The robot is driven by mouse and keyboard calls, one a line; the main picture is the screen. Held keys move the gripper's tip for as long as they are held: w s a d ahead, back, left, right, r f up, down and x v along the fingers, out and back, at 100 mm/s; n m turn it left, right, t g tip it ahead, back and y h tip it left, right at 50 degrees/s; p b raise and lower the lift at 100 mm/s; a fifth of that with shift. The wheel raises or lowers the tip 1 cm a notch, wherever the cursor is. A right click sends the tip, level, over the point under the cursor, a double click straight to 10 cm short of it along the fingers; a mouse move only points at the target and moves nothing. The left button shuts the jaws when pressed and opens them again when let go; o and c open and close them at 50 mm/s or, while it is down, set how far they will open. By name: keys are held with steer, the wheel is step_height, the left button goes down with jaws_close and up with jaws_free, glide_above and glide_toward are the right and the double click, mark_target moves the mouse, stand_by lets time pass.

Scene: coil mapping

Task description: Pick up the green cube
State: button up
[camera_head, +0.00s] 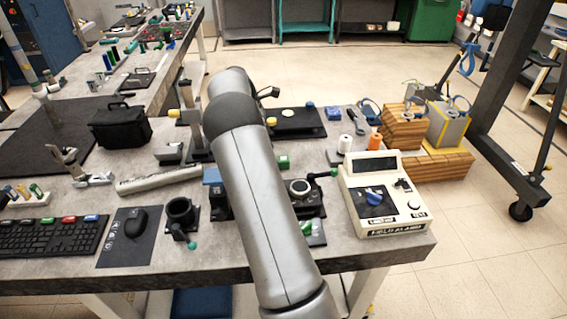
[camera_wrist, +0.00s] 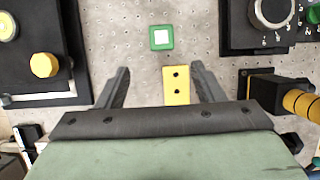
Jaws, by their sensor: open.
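In the wrist view, the green cube (camera_wrist: 161,38) lies on the grey speckled tabletop and shows a pale square on its top face. My gripper (camera_wrist: 160,67) is open, and its two dark fingers point toward the cube from below in the picture. The cube is beyond the fingertips, roughly centred between them, and nothing is gripped. A yellow block (camera_wrist: 176,86) with two dark holes shows between the fingers. In the head view my arm hides the gripper. A small green block (camera_head: 283,162) shows right of my arm there; I cannot tell whether it is the same cube.
In the wrist view, a black dial unit (camera_wrist: 270,15) is right of the cube, and a black panel with a yellow knob (camera_wrist: 44,65) is left. A black device with an orange-yellow cylinder (camera_wrist: 300,103) stands near the right finger. The head view shows a cream meter (camera_head: 385,198) at right.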

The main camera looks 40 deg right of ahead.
mark_target(282, 158)
steer(key=x, duration=0.6)
steer(key=shift+s+f+p, duration=0.1)
steer(key=shift+f+p, duration=0.15)
steer(key=shift+p, duration=0.1)
steer(key=x, duration=0.2)
steer(key=p+x, duration=0.1)
steer(key=x, duration=0.1)
steer(key=shift+s+d, duration=0.1)
steer(key=shift+s, duration=0.15)
steer(key=shift+s+d+f, duration=0.1)
steer(key=shift+d+f, duration=0.1)
steer(key=shift+f, duration=0.35)
steer(key=c, duration=1.1)
